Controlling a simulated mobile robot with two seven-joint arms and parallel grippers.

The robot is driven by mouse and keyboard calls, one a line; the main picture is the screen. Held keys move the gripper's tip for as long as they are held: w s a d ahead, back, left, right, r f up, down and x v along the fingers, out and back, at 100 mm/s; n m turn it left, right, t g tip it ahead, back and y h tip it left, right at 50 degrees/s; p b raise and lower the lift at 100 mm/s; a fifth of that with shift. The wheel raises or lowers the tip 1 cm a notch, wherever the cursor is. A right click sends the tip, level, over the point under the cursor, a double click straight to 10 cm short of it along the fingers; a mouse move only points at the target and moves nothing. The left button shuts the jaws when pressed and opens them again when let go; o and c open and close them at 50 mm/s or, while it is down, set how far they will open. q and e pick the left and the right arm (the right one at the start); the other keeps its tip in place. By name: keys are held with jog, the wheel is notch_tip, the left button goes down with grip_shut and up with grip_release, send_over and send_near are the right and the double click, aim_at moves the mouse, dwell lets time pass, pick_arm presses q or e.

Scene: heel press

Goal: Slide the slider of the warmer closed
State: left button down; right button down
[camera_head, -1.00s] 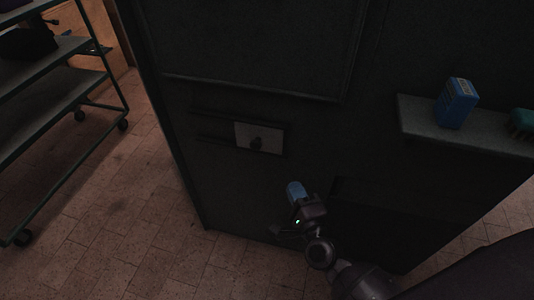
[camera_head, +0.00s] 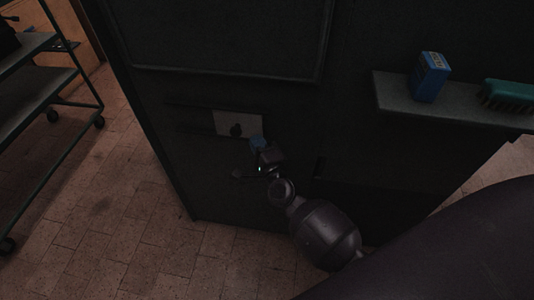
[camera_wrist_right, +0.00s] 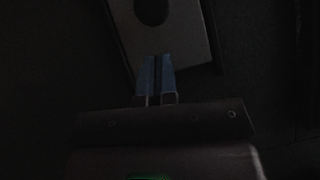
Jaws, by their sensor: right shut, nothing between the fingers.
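The warmer (camera_head: 160,150) is a tall dark cabinet. Its slider (camera_head: 225,122) is a light grey plate with a dark round knob (camera_head: 236,130), set at the right part of a dark horizontal track (camera_head: 190,107). My right gripper (camera_head: 257,143) has blue fingertips, shut and empty, just below and right of the plate in the head view. In the right wrist view the shut fingertips (camera_wrist_right: 156,72) overlap the lower edge of the plate (camera_wrist_right: 184,38), with the dark knob (camera_wrist_right: 152,10) beyond them. I cannot tell whether they touch it. My left gripper is not in view.
A ledge (camera_head: 392,98) on the cabinet's right side holds a blue box (camera_head: 430,77) and a green brush (camera_head: 508,95). A shelf cart on wheels (camera_head: 45,84) stands at the left. Tiled floor between them is clear.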

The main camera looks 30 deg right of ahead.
aim_at(220, 124)
jog(key=shift+w+a+r, duration=0.25)
jog(key=shift+w+a, duration=0.6)
jog(key=shift+a, duration=0.05)
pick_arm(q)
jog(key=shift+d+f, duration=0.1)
pick_arm(e)
jog(key=shift+w+a, duration=0.1)
